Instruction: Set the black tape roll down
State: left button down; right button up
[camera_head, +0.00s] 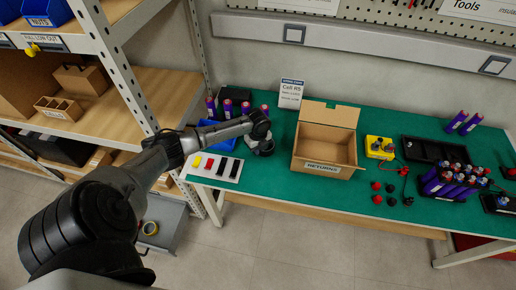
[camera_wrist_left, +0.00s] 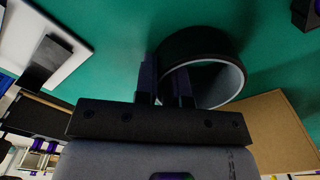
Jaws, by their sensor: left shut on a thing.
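The black tape roll (camera_wrist_left: 196,44), with a pale inner core, is in the fingers of my left gripper (camera_wrist_left: 165,88) in the left wrist view. The fingers are shut on one side of its ring wall. In the head view my left gripper (camera_head: 261,140) hangs over the left part of the green table mat (camera_head: 240,175), and the roll (camera_head: 264,149) shows only in part below it. I cannot tell whether the roll touches the mat. My right gripper is not in view.
The cardboard returns box (camera_head: 323,168) stands just right of the gripper. A white board (camera_head: 215,172) with red, yellow and black pieces lies to the left. A blue bin (camera_head: 213,137) and several purple cells stand behind. Mat is clear in front of the gripper.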

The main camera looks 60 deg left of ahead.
pick_arm(q)
jog(key=c, duration=1.2)
grip_release()
jog(key=shift+f, duration=0.1)
notch_tip(320, 180, up, 12)
jog(key=p, duration=0.3)
jog(key=shift+n, duration=0.5)
jog(key=s+d+f, duration=0.1)
jog(key=d, duration=0.1)
jog(key=s+d+f, duration=0.1)
jog(key=d+f, duration=0.1)
jog(key=d, duration=0.1)
jog(key=d+f, duration=0.2)
jog(key=d, duration=0.1)
jog(key=shift+s+d+f, duration=0.1)
jog(key=shift+s+d, duration=0.05)
jog(key=shift+s, duration=0.25)
jog(key=s+d+f+n, duration=0.35)
jog(key=s+d, duration=0.35)
jog(key=d, duration=0.5)
jog(key=s+d+r+n+t, duration=0.1)
jog(key=s+d+r+n, duration=0.1)
jog(key=s+d+n, duration=0.3)
jog(key=s+d+r+n+t, duration=0.2)
jog(key=s+d+n, duration=0.3)
jog(key=s, duration=0.4)
jog(key=shift+d+r+n+t, duration=0.3)
jog(key=shift+r+n, duration=0.25)
jog(key=shift+r, duration=0.25)
